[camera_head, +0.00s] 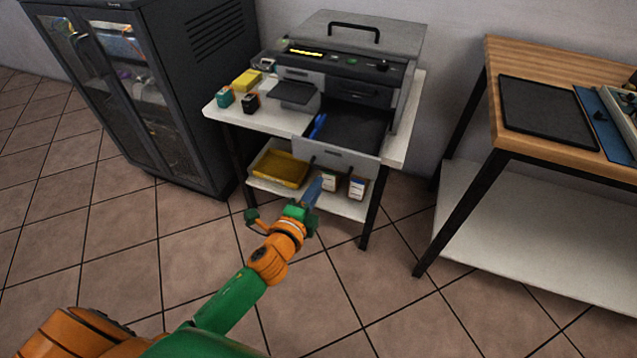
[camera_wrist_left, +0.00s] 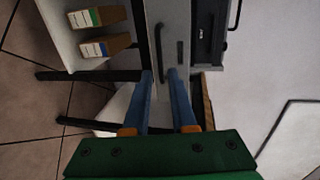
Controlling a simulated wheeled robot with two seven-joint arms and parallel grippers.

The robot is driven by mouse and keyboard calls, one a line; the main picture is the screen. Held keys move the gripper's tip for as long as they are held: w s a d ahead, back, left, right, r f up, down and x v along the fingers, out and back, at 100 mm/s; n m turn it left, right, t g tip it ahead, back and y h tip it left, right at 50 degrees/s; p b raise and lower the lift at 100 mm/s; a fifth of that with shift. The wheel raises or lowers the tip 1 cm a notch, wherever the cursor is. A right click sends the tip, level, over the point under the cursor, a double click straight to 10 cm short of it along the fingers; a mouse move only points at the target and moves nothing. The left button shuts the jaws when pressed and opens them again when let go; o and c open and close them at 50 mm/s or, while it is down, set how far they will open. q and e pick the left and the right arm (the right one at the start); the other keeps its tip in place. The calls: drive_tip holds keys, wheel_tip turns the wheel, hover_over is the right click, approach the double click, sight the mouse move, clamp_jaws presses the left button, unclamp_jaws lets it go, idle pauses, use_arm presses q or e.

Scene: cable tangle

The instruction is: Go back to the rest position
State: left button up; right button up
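My left gripper (camera_head: 313,190) is in front of the small white table, just below the front panel of the printer's pulled-out drawer (camera_head: 345,162). In the left wrist view its two blue fingers (camera_wrist_left: 160,75) stand apart. The dark handle (camera_wrist_left: 158,45) of the grey drawer front shows beyond and between the fingertips; I cannot tell whether they touch it. Nothing is visibly gripped. The grey printer (camera_head: 350,62) stands on the white table (camera_head: 228,115). My right gripper is not in view.
A yellow tray (camera_head: 278,170) and two small boxes (camera_head: 356,188) sit on the lower shelf. A dark cabinet (camera_head: 150,90) stands left. A wooden workbench (camera_head: 540,150) with a black mat (camera_head: 545,112) stands right. The tiled floor in front is clear.

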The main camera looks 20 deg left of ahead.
use_arm(q)
drive_tip(key=s+a+f+n+g, duration=0.1)
drive_tip(key=s+f+n+g, duration=0.15)
drive_tip(key=f, duration=0.45)
drive_tip(key=s+a+f+n+g, duration=0.1)
drive_tip(key=s+f+n+g, duration=0.15)
drive_tip(key=f, duration=0.55)
drive_tip(key=s+a+f+n+g, duration=0.1)
drive_tip(key=s+f+n+g, duration=0.45)
drive_tip(key=s+f, duration=1.05)
drive_tip(key=s+f+n+g, duration=0.4)
drive_tip(key=s+n, duration=0.1)
drive_tip(key=s, duration=1.1)
wheel_tip(320, 180, up, 18)
drive_tip(key=s+p, duration=0.1)
drive_tip(key=p, duration=1.7)
drive_tip(key=shift+s+y, duration=0.25)
drive_tip(key=shift+y, duration=0.05)
